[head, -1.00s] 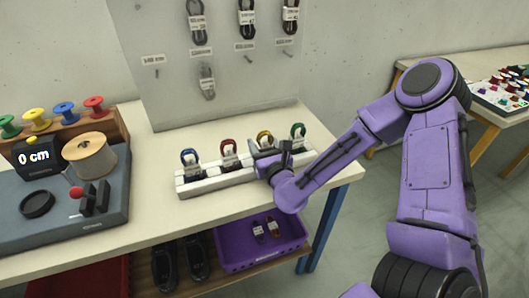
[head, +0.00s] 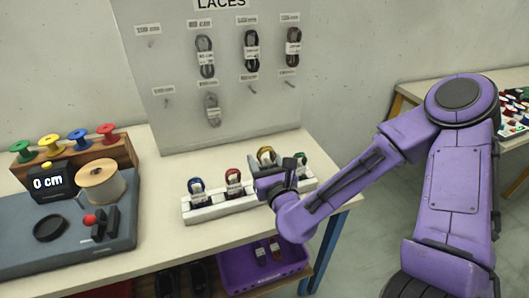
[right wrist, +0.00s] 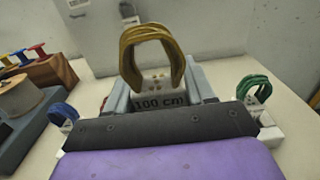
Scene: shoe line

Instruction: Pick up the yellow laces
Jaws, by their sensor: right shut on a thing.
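The yellow laces (head: 266,155) are a looped bundle with a white band, which reads "100 cm" in the right wrist view (right wrist: 150,55). My right gripper (head: 270,175) is shut on the band, with a finger on either side of it and the loop standing upright above. The laces sit a little higher than the neighbouring bundles over the white rack (head: 197,213). The gripper hides their lower end and part of the rack. My left gripper is not in view.
Blue laces (head: 197,187) and red laces (head: 233,178) stand in the rack to the left, green laces (head: 301,160) close on the right. A pegboard (head: 150,90) with hanging laces rises behind. A winding station (head: 90,238) stands at the left.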

